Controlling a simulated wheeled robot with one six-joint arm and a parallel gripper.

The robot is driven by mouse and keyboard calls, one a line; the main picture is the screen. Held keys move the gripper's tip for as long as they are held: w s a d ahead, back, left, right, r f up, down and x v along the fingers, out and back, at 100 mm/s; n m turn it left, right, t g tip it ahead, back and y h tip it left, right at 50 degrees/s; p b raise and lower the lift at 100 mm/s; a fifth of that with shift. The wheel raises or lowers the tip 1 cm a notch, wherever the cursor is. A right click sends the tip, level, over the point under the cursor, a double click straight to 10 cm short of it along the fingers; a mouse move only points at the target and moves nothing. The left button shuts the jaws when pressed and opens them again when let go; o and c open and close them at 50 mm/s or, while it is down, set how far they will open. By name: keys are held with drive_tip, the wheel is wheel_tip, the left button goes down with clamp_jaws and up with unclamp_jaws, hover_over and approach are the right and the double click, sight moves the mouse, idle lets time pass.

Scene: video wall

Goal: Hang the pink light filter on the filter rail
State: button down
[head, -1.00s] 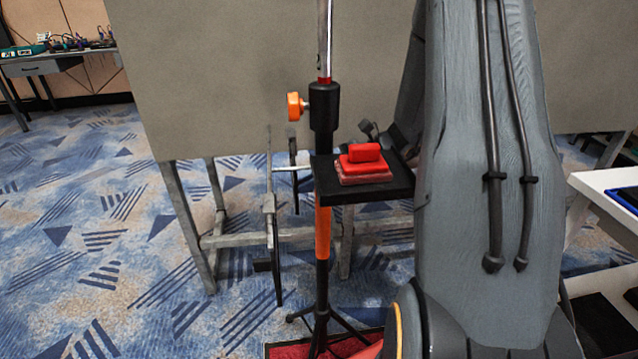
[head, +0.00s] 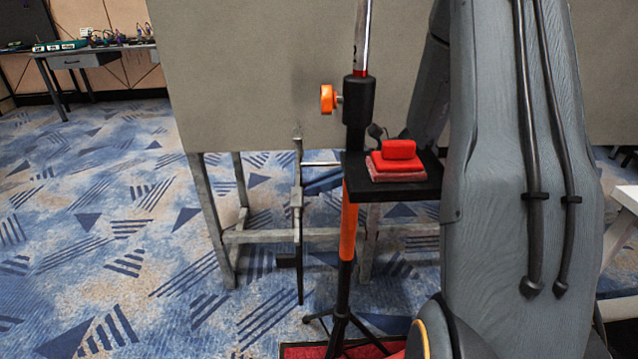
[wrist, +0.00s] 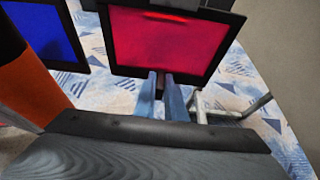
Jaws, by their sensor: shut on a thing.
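The pink light filter (wrist: 160,42) is a glowing pink-red pane in a black frame at the top middle of the wrist view. My gripper (wrist: 166,84), with two blue-grey fingers, is shut at the frame's lower edge, where a small part shows between the fingertips. In the head view my arm covers much of the right side, and I cannot make out the pink filter there. A thin light rod (head: 322,163) sticks out left from the stand; I cannot tell whether it is the filter rail. Whether the filter touches any rail is unclear.
A blue filter (wrist: 45,35) in a black frame is left of the pink one. The stand (head: 349,225), black and orange, carries a black shelf (head: 425,186) with a red block (head: 398,150) on it. A grey panel (head: 250,80) stands behind. Carpet at left is clear.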

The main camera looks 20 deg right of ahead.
drive_tip(key=shift+f, duration=0.1)
drive_tip(key=c, duration=1.7)
unclamp_jaws()
drive_tip(key=shift+c, duration=0.2)
